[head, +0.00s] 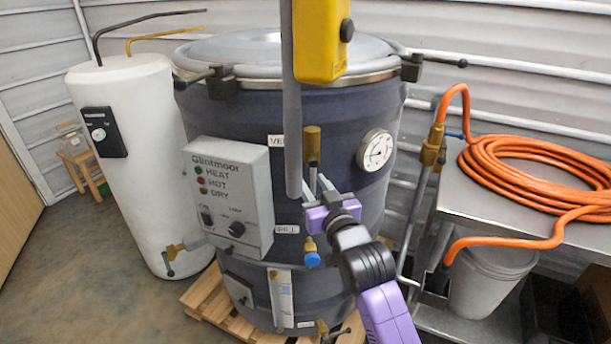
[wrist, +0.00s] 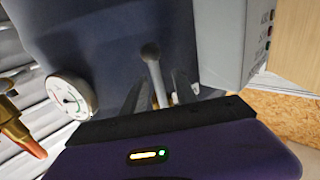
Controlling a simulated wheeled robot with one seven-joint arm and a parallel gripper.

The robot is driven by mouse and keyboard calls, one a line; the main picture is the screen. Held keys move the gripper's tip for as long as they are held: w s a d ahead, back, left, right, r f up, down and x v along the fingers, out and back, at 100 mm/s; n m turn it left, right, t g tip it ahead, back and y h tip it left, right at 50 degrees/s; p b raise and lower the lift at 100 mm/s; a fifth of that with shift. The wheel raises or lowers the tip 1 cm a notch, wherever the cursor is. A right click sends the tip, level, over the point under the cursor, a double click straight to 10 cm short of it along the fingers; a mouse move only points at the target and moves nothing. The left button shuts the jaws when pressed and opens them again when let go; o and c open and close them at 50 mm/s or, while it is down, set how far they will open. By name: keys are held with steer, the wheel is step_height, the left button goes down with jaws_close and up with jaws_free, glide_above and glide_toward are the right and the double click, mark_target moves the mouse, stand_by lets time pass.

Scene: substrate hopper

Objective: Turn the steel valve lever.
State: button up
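The steel valve lever shows in the wrist view as a grey rod (wrist: 156,78) with a rounded dark end, in front of the dark hopper wall. In the head view a brass fitting (head: 313,139) sits on the hopper front, with a short grey part below it; my gripper partly hides this spot. My purple gripper (head: 319,182) is just below the fitting. In the wrist view my gripper's two grey fingers (wrist: 160,92) stand apart, with the rod between them. I cannot tell whether they touch it.
A grey control box (head: 229,195) is left of my gripper and a round gauge (head: 376,150) is to its right. A grey vertical tube (head: 291,110) and a yellow box (head: 321,40) stand in front of the hopper (head: 240,120). A steel table (head: 470,200) with an orange hose (head: 500,160) is at right.

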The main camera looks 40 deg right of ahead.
steer(key=shift+x, duration=1.85)
jaws_close()
